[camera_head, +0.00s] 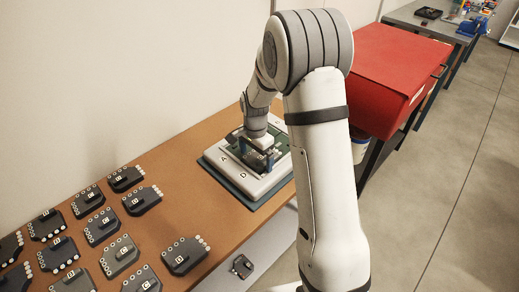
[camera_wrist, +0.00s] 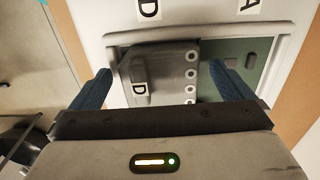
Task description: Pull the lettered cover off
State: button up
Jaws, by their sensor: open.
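A dark grey cover with a white D tag and a row of pale round studs (camera_wrist: 165,75) sits in the recess of a white frame (camera_wrist: 190,22) lettered D and A. My gripper (camera_wrist: 160,68) is open, with one blue finger at each side of the cover in the wrist view. I cannot tell whether the fingers touch it. In the head view my gripper (camera_head: 257,158) is low over the white frame (camera_head: 228,177), and my arm hides most of the recess. A green surface (camera_wrist: 235,52) shows to the right of the cover.
Several dark lettered covers (camera_head: 121,253) lie on the brown tabletop (camera_head: 190,215) at left. A red cabinet (camera_head: 400,75) stands right of my arm. A small dark object (camera_head: 242,266) is below the table's front edge. Bare tabletop lies between the covers and the frame.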

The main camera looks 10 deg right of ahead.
jog(key=shift+c, duration=0.6)
jog(key=shift+r, duration=0.1)
jog(key=c, duration=1.6)
jog(key=shift+w, duration=0.1)
